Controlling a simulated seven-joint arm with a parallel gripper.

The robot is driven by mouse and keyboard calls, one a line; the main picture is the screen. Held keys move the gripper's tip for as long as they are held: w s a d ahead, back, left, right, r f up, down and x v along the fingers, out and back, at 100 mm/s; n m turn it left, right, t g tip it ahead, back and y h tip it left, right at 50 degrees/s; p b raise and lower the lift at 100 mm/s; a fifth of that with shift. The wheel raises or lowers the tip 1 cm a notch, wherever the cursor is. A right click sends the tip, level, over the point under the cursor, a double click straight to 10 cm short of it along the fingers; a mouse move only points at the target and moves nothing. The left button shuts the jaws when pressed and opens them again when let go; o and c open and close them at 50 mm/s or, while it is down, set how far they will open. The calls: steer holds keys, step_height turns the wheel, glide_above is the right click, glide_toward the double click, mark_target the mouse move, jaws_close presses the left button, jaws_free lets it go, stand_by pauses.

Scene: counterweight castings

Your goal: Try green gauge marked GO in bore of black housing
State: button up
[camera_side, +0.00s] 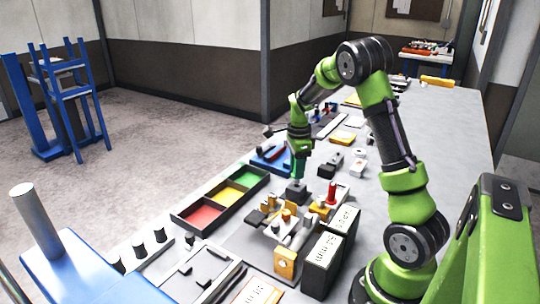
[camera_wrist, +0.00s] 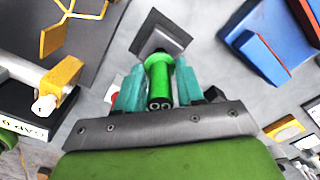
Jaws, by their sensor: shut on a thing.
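My gripper (camera_side: 298,172) points down over the bench in the side view. In the wrist view its teal fingers (camera_wrist: 158,88) are shut on a green cylindrical gauge (camera_wrist: 160,72), one finger on each side. No GO mark is readable on it. The dark housing (camera_side: 296,190) is a small block directly below the fingers; in the wrist view the housing (camera_wrist: 162,36) shows just beyond the gauge's far end. The gauge's end overlaps the housing there and hides the bore. I cannot tell whether the tip is in the bore or above it.
A black tray (camera_side: 181,217) with red, yellow and green compartments lies left of the housing. A blue piece (camera_side: 268,158) stands behind. A red-handled part (camera_side: 332,192), metal fixtures and dark labelled boxes (camera_side: 321,266) crowd the front right.

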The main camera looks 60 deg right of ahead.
steer(key=shift+f, duration=0.75)
stand_by(1.3)
steer(key=shift+r, duration=0.15)
steer(key=shift+r, duration=0.45)
stand_by(0.6)
stand_by(0.8)
steer(key=shift+a+f, duration=0.15)
steer(key=shift+f, duration=0.4)
stand_by(1.2)
steer(key=shift+r, duration=0.25)
steer(key=shift+r, duration=0.3)
steer(key=shift+d, duration=0.2)
stand_by(1.4)
